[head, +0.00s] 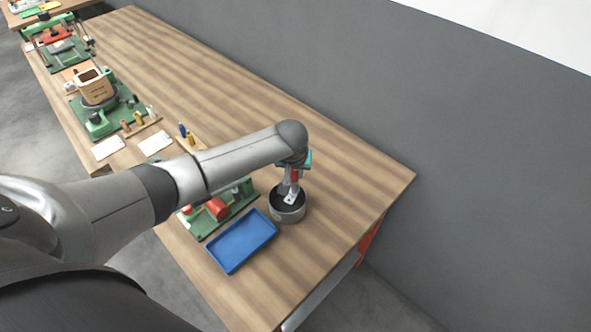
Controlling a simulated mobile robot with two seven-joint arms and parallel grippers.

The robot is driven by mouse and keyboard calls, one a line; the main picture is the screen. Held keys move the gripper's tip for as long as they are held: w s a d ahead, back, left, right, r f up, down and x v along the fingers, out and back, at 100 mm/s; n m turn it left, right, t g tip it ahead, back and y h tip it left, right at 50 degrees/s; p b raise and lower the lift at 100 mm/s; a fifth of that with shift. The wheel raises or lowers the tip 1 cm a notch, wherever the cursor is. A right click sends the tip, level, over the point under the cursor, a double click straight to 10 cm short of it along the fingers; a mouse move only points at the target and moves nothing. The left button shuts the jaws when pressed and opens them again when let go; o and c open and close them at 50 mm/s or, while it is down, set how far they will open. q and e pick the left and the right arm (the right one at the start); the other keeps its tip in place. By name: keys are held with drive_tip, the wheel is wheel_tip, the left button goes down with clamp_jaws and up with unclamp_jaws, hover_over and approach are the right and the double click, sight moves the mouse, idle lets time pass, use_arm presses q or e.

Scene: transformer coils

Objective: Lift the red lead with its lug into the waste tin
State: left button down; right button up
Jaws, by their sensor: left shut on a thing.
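The waste tin (288,217) is a round grey metal tin with a dark inside, standing on the wooden table near its right end. My left gripper (292,187) is directly above the tin, pointing down at its opening. It is shut on the red lead, of which a small red part (295,175) shows at the jaws. A pale metallic piece shows at the tin's mouth; I cannot tell whether it is the lug or a finger. My right gripper is not in view.
A blue tray (242,241) lies left of the tin, near the front edge. A green fixture with a red cylinder (217,208) stands behind the tray, partly hidden by my left arm. More green fixtures (100,110) stand far left. The table's right end (350,215) is clear.

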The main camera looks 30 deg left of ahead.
use_arm(q)
drive_tip(key=shift+f+b, duration=0.95)
drive_tip(key=shift+f, duration=0.85)
drive_tip(key=c, duration=1.2)
unclamp_jaws()
drive_tip(key=shift+f, duration=0.1)
drive_tip(key=o, duration=0.5)
drive_tip(key=shift+o, duration=0.3)
drive_tip(key=o, duration=0.4)
drive_tip(key=shift+c, duration=0.2)
wheel_tip(320, 180, up, 9)
drive_tip(key=p, duration=1)
